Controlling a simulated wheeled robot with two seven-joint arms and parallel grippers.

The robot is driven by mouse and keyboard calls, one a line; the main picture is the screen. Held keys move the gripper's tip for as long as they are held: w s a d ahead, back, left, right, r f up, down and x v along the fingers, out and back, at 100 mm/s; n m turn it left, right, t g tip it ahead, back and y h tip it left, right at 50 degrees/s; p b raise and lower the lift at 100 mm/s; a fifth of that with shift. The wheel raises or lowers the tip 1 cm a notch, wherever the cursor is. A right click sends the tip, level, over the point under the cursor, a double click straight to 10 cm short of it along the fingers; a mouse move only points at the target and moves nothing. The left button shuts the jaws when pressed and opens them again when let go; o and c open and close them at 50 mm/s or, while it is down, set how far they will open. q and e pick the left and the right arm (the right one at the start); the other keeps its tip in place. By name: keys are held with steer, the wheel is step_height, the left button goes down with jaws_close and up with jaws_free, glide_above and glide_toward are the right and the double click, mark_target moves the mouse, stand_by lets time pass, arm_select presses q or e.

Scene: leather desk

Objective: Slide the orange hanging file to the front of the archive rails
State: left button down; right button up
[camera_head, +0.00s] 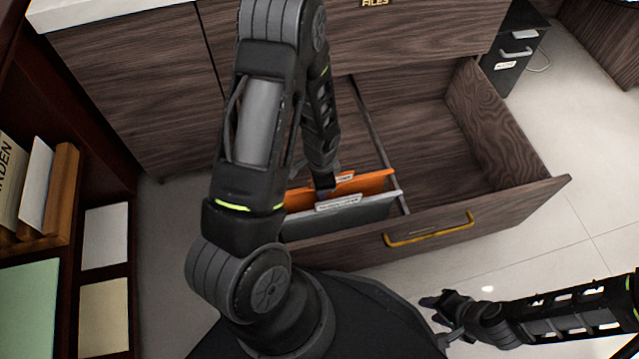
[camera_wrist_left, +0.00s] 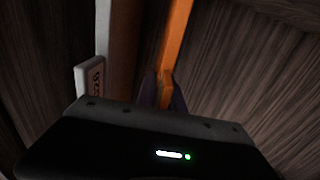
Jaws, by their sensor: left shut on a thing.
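The orange hanging file (camera_head: 373,182) hangs on the archive rails (camera_head: 374,140) in the open drawer, just behind a grey file (camera_head: 350,215) with a white label tab. My left gripper (camera_head: 325,192) reaches down into the drawer at the orange file; my arm hides part of both files. In the left wrist view the dark fingers (camera_wrist_left: 163,92) are shut on the orange file's top edge (camera_wrist_left: 174,45). A pale file edge with a tab (camera_wrist_left: 90,80) lies to the left there. My right gripper (camera_head: 440,306) is outside the drawer at lower right; its finger gap is unclear.
The wooden drawer (camera_head: 490,205) is pulled out, with a brass handle (camera_head: 430,230) on its front. Its right part is empty. A shelf (camera_head: 70,230) with books and papers stands at left. Tiled floor (camera_head: 585,190) is clear at right.

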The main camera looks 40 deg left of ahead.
arm_select(q)
steer(key=shift+s+d, duration=0.1)
steer(key=c, duration=1.4)
jaws_free()
steer(key=shift+o, duration=0.2)
steer(key=shift+r, duration=0.1)
step_height(320, 180, up, 8)
steer(key=p, duration=0.3)
steer(key=shift+f, duration=0.2)
steer(key=shift+r, duration=0.1)
